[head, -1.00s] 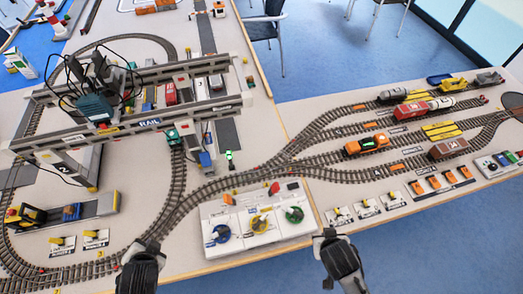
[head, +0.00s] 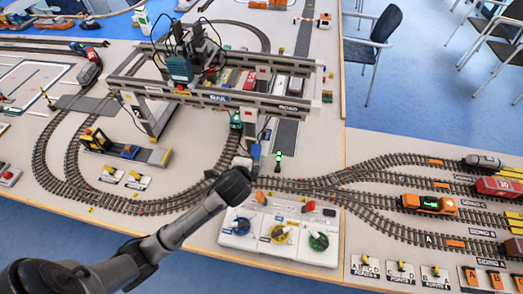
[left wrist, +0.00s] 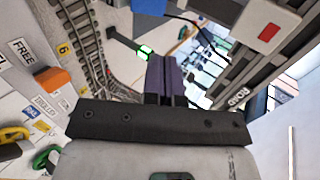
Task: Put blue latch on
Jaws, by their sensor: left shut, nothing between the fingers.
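A blue dial (head: 240,226), which may be the blue latch, sits on the left of the white control box (head: 270,257). Beside it are a yellow dial (head: 284,233) and a green dial (head: 318,241). My left arm reaches in from the lower left, and my left gripper (head: 240,166) is beyond the box's back edge, partly hidden by its own wrist. In the left wrist view its dark fingers (left wrist: 165,72) are shut with nothing between them. That view shows the yellow dial (left wrist: 12,140) and green dial (left wrist: 46,157); the blue dial is not visible there. My right gripper is out of view.
The grey gantry crane (head: 215,95) stands behind my left gripper, with cables on top. Curved tracks (head: 110,200) run left, and several sidings with wagons (head: 428,204) lie right.

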